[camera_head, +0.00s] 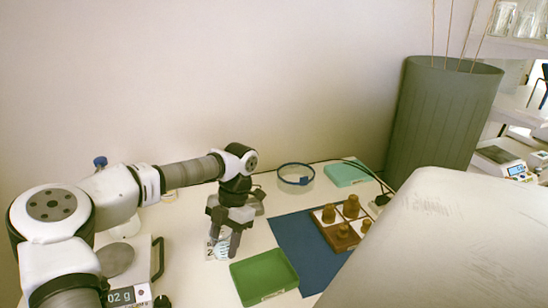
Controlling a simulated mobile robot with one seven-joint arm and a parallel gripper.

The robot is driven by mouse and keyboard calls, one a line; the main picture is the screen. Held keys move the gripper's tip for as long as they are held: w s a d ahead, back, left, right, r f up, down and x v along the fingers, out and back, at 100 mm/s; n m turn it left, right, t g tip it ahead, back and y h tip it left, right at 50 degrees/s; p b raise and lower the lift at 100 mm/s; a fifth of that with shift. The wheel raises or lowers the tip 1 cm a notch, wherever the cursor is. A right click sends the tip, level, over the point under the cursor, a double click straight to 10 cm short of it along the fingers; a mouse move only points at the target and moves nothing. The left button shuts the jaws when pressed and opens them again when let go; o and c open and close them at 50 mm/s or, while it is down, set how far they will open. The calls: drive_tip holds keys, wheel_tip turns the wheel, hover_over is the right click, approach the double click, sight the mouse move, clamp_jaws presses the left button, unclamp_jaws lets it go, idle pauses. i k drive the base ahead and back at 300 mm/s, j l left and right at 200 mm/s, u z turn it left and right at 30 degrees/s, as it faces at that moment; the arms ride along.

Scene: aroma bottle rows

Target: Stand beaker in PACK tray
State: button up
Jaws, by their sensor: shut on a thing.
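My gripper (229,243) points down over the white table and is shut on a small clear beaker (221,250) with pale blue marks. The fingers hide much of the beaker, and I cannot tell whether its base touches the table. A green shallow tray (264,276) lies just right and in front of the gripper. It looks empty, and a small pale label on its front edge is too small to read. The beaker is outside this tray, near its back left corner.
A blue mat (290,240) right of the green tray carries a wooden rack with several brown bottles (342,231). A balance (118,262) stands left. A blue-banded glass dish (296,174) and teal box (345,174) sit behind. A tall grey-green bin (440,120) stands back right.

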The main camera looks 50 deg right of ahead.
sight(265, 277)
drive_tip(key=k+l+u, duration=0.35)
drive_tip(key=k, duration=0.35)
drive_tip(key=k+l+u, duration=0.2)
drive_tip(key=k+l, duration=0.05)
drive_tip(key=k, duration=0.1)
